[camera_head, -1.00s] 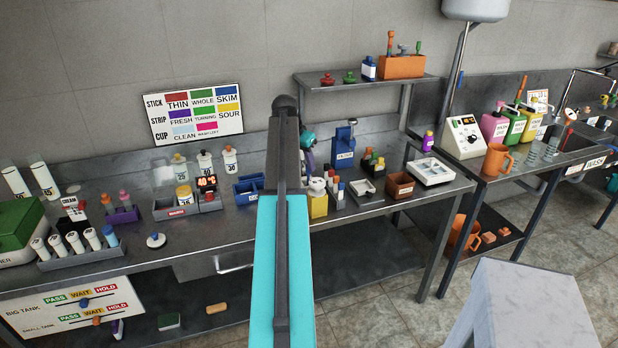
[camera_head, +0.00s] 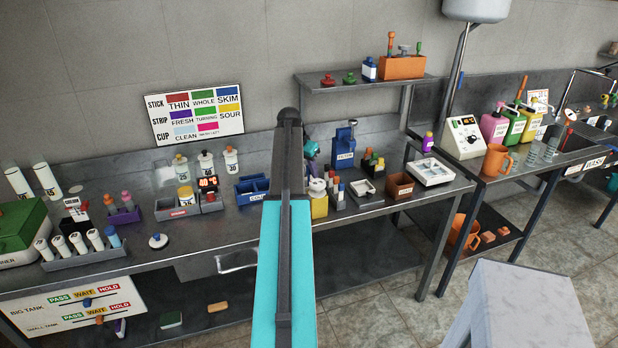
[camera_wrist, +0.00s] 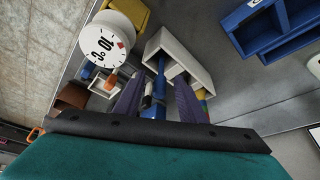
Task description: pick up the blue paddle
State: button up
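The blue paddle (camera_wrist: 160,80) shows in the wrist view as a narrow blue handle at a pale grey open holder (camera_wrist: 184,48). My gripper (camera_wrist: 158,102) has two purple fingers set apart, one on each side of the blue handle, with gaps visible between. How deep the handle sits between them I cannot tell. In the head view my gripper (camera_head: 312,152) is partly hidden by my arm, above the bench near the small grey rack (camera_head: 338,203) of coloured handles. I cannot single out the blue paddle there.
A blue divided tray (camera_wrist: 268,30) lies at the upper right of the wrist view. In the head view, a blue filter stand (camera_head: 344,150) and a brown box (camera_head: 400,185) are nearby.

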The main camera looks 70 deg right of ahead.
jog(key=shift+x, duration=1.2)
grip_shut()
